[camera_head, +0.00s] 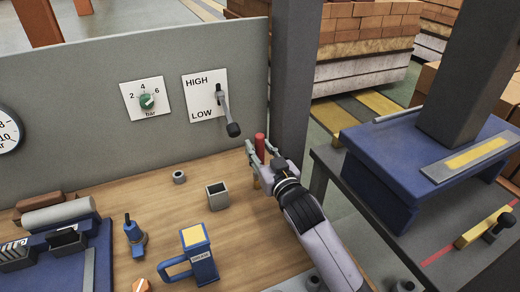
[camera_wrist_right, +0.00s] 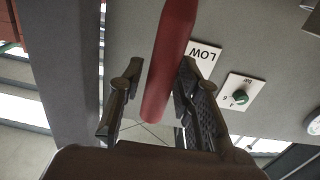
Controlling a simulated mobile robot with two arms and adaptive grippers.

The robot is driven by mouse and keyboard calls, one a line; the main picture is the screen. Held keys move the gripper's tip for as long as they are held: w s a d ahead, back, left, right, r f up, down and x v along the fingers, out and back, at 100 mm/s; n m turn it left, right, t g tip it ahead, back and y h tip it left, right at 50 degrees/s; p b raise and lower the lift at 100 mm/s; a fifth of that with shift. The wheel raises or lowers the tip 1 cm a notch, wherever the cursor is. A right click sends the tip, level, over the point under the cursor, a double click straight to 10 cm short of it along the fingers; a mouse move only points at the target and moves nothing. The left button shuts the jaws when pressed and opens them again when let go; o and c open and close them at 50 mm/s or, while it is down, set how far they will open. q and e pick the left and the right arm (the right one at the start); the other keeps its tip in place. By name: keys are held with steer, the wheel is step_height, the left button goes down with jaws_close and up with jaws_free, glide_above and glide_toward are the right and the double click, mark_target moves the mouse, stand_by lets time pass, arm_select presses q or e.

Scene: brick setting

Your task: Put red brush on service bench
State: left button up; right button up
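A red brush (camera_head: 260,147) stands upright at the right back of the wooden bench top (camera_head: 225,240), near the grey panel; its lower part is hidden by my right gripper. My right gripper (camera_head: 261,156) has its fingers on either side of the red handle. In the right wrist view the red brush (camera_wrist_right: 168,65) lies between the spread fingers (camera_wrist_right: 155,90), with a gap on the left side; the right finger is close to it. My left gripper is not in view. I cannot tell which surface is the service bench.
A lever (camera_head: 227,110) and green knob (camera_head: 147,101) are on the panel. A grey cup (camera_head: 217,196), a blue tool (camera_head: 198,258) and a blue fixture (camera_head: 100,240) occupy the wooden top. A grey table (camera_head: 330,160) at right carries a blue block (camera_head: 390,180) beside a dark post.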

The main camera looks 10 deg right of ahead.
steer(key=shift+o, duration=0.5)
steer(key=shift+r, duration=0.25)
steer(key=s+d+p, duration=0.2)
steer(key=s+p, duration=0.1)
steer(key=s, duration=0.8)
steer(key=shift+s+d+p, duration=0.15)
steer(key=shift+s+p, duration=0.15)
steer(key=shift+s, duration=0.1)
